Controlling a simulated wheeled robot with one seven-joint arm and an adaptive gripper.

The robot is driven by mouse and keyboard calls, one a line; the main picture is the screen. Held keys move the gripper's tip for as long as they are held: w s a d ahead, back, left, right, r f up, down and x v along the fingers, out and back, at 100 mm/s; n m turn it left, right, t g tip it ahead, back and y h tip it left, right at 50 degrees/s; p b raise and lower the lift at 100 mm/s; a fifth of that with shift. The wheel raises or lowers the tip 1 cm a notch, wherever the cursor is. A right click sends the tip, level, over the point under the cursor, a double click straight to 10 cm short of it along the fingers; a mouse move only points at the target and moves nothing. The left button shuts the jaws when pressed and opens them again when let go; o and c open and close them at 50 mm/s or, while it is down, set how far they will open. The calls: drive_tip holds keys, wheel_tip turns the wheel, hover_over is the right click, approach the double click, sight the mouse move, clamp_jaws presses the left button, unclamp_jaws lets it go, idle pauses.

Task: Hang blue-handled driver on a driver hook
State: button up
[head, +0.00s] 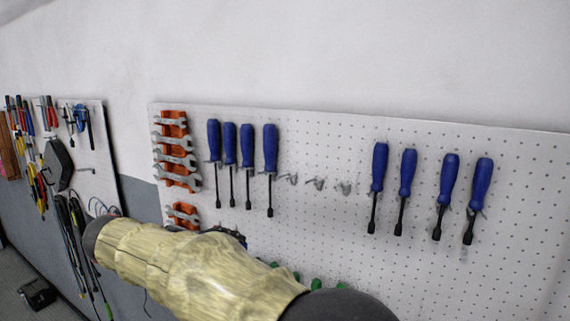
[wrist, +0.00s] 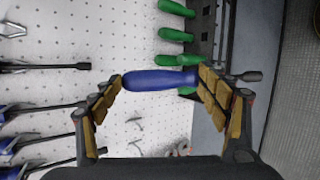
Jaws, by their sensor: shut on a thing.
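The blue-handled driver (wrist: 158,80) is between the two tan-padded fingers of my gripper (wrist: 162,81) in the wrist view. Its handle spans the gap, with the butt end by the left finger. The right finger covers the part beyond the handle, and a dark tip shows past it. In the head view my arm hides most of the gripper and the held driver. Three bare hooks (head: 316,183) show on the white pegboard (head: 330,145), between two groups of hanging blue-handled drivers. Bare hooks also show below the held handle in the wrist view (wrist: 135,121).
Hanging blue drivers flank the bare hooks on the left (head: 248,145) and right (head: 408,172). An orange rack with wrenches (head: 175,150) is at the board's left. Green-handled tools (wrist: 174,34) are close above the held handle in the wrist view. Another tool board (head: 88,150) stands farther left.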

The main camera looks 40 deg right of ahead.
drive_tip(key=s+d+r+m+g+h+p, duration=0.15)
drive_tip(key=s+r, duration=0.25)
drive_tip(key=r, duration=0.4)
drive_tip(key=s+d+r+m+h+p, duration=0.1)
drive_tip(key=s+d+r+h, duration=0.25)
drive_tip(key=r, duration=0.55)
drive_tip(key=s+d+r+m+h+p, duration=0.15)
drive_tip(key=s+r, duration=0.25)
drive_tip(key=r, duration=0.4)
drive_tip(key=w+d, duration=0.2)
drive_tip(key=d, duration=0.5)
drive_tip(key=shift+w+d+f, duration=0.15)
drive_tip(key=shift+w+f, duration=0.25)
drive_tip(key=shift+d, duration=0.15)
